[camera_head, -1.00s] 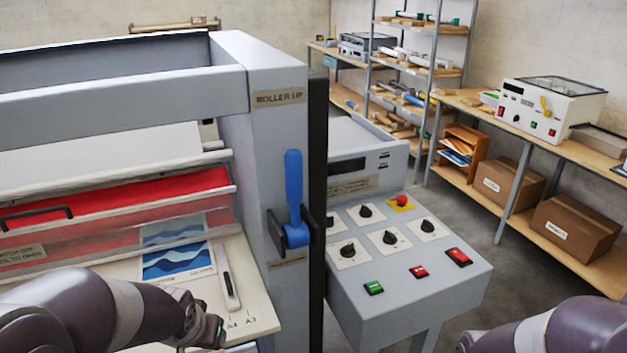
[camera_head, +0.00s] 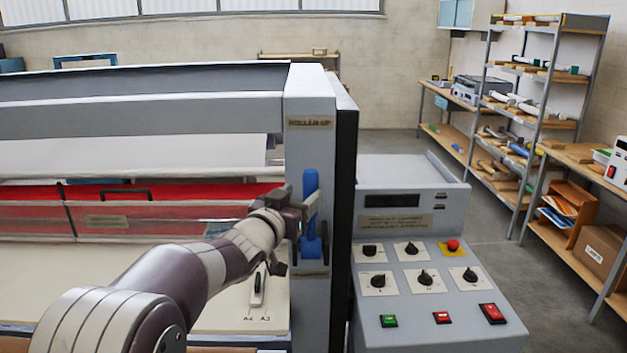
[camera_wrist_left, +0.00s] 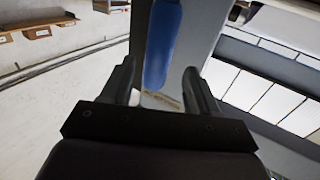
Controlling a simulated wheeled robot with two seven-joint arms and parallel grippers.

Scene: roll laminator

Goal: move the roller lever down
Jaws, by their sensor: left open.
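The blue roller lever (camera_head: 311,184) stands upright on the front of the laminator's grey end post (camera_head: 309,140), below the "ROLLER UP" label (camera_head: 309,122). My left gripper (camera_head: 306,212) is at the lever from the left, near its middle, and hides part of it. In the left wrist view the blue lever (camera_wrist_left: 163,45) runs between the two open fingers (camera_wrist_left: 160,85). I cannot tell whether either finger touches it. My right gripper is not in view.
A control panel (camera_head: 430,255) with knobs and buttons stands right of the post. The laminator's red cover (camera_head: 180,205) and feed table (camera_head: 215,318) lie to the left. Shelves (camera_head: 545,75) and a bench stand at the back right, with open floor before them.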

